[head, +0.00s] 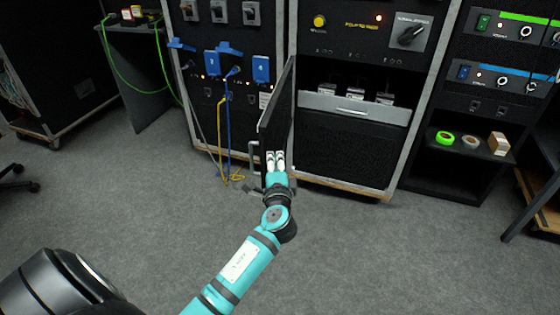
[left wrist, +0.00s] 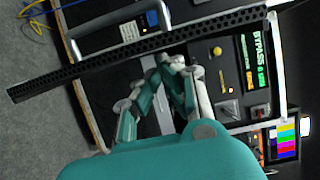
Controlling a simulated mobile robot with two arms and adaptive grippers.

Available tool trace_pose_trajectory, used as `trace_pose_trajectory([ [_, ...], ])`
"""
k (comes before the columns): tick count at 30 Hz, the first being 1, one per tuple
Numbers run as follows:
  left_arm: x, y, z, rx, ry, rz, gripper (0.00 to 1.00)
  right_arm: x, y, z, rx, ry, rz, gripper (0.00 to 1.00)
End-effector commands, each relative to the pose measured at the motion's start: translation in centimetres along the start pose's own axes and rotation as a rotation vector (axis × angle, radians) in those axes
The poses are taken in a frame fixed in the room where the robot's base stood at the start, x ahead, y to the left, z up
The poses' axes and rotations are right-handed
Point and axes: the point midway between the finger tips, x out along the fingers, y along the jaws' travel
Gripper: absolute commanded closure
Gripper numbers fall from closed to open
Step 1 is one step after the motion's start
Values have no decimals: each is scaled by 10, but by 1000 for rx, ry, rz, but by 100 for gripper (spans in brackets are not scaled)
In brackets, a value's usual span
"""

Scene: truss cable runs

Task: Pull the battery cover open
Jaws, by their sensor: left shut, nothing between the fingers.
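The battery cover (head: 277,105) is a black hinged panel. It stands swung out from the middle rack, seen nearly edge-on, with a pale handle (head: 254,158) on its left side. In the left wrist view the cover appears as a long black perforated strip (left wrist: 75,71). The bay beside it is open and shows a silver battery drawer (head: 353,108). My left gripper (head: 275,158) is shut and empty at the cover's lower part; I cannot tell whether it touches. Its fingers also show in the left wrist view (left wrist: 167,65). My right gripper is not in view.
Blue and yellow cables (head: 228,125) hang from blue plugs at the left rack and reach the floor. A low shelf (head: 465,170) with tape rolls and a small box stands at right. The grey carpet (head: 370,250) in front is clear.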

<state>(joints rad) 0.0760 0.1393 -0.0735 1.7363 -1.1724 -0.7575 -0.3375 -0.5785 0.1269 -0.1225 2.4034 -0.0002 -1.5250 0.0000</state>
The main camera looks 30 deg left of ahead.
Motion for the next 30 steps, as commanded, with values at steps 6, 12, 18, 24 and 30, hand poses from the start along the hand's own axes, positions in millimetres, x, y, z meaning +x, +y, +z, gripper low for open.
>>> trace_pose_trajectory([
  [6,0,0,1,1,1,0,100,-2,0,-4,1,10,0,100],
  [12,8,1,33,12,49,0,100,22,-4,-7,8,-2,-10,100],
  [18,26,2,90,14,168,0,100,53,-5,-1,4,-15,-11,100],
  [24,50,3,144,8,242,1,100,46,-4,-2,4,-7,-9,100],
  [30,80,3,194,7,243,0,100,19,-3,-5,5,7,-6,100],
])
